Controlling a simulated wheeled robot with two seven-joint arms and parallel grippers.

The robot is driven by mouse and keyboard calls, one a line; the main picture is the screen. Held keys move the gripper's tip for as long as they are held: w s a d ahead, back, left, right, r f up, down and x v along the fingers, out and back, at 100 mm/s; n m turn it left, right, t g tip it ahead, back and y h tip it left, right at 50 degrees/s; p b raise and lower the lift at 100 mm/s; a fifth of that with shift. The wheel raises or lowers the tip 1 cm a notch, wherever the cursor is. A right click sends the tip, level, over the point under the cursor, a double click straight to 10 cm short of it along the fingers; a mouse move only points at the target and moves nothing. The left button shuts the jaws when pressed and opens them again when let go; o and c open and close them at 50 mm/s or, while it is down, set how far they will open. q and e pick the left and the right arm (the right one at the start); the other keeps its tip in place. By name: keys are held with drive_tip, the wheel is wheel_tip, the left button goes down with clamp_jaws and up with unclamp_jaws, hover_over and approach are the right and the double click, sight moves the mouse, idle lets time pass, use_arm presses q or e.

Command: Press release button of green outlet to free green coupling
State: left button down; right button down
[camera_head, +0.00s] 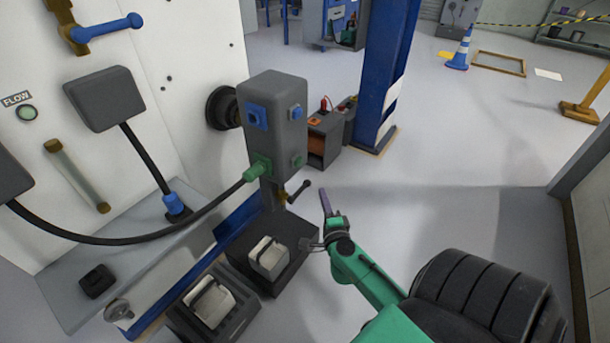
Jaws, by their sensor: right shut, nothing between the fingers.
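The grey outlet box (276,90) stands on a post left of the picture's middle. The green coupling (258,168) sits at the green outlet low on the box's front face, with a black hose running left from it. A green button (298,160) is low on the box's right face. A blue button (297,113) is above it, and a blue outlet (256,117) is empty on the front face. My right gripper (325,203) is shut and empty, below and right of the green button and apart from the box. My left gripper is out of view.
A blue coupling (174,204) on another black hose stands on the grey ledge at left. A lever (299,191) sticks out below the box. Two dark trays with metal blocks (268,258) sit below. A blue column (382,80) stands behind; the floor at right is open.

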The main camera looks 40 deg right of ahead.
drive_tip(key=b, duration=0.2)
approach(299, 162)
drive_tip(key=s+d+x, duration=0.1)
drive_tip(key=x, duration=0.6)
drive_tip(key=shift+w+d+f, duration=0.15)
drive_tip(key=shift+w+f, duration=0.1)
drive_tip(key=shift+f, duration=0.2)
